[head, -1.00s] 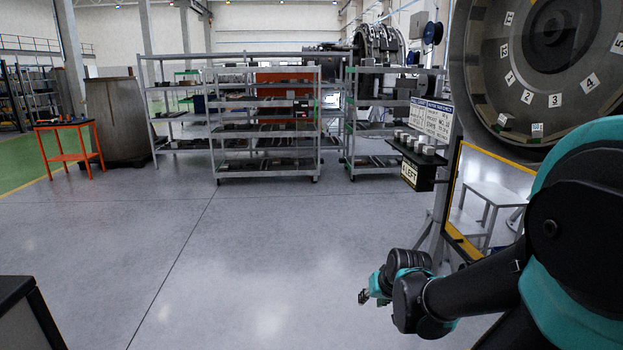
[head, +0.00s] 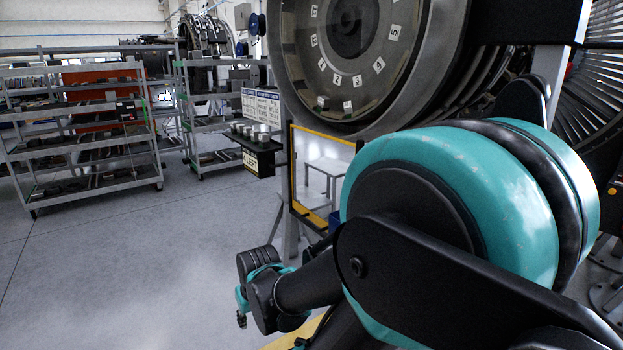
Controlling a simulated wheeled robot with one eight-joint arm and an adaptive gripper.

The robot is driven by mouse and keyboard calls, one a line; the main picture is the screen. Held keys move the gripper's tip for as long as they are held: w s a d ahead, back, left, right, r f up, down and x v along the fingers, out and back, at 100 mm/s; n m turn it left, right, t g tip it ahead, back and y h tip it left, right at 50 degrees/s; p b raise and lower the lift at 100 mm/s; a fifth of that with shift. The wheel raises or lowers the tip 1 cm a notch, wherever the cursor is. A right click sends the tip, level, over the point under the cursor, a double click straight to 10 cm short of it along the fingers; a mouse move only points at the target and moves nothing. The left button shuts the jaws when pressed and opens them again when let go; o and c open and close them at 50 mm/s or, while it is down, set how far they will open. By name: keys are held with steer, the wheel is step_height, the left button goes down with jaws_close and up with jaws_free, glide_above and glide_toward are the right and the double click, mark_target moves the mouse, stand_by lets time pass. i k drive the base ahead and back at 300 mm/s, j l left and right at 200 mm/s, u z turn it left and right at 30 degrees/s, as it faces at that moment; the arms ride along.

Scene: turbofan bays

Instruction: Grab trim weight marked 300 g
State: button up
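Several small silver-grey trim weights (head: 250,132) stand in rows on a dark shelf (head: 260,168) left of the large round engine face. A label on the shelf front seems to read "LEFT". The marks on the weights are too small to read, so I cannot tell which is 300 g. My gripper (head: 241,320) hangs low at the lower left of my arm, well below and apart from the shelf. It is small and partly hidden by my wrist, so its fingers do not show clearly.
The engine face (head: 350,60) carries numbered labels. Beneath it is a yellow-framed panel (head: 322,172). A sign board (head: 261,106) stands behind the weights. Grey rack shelves (head: 80,130) stand at the left. The floor (head: 130,260) at lower left is clear.

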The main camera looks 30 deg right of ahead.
mark_target(324, 105)
steer(key=i+j+z, duration=0.1)
steer(key=z, duration=0.35)
steer(key=j+z, duration=0.1)
steer(key=z, duration=0.3)
steer(key=i+j+z, duration=0.1)
steer(key=z, duration=0.35)
steer(key=j+z, duration=0.25)
steer(key=z, duration=0.15)
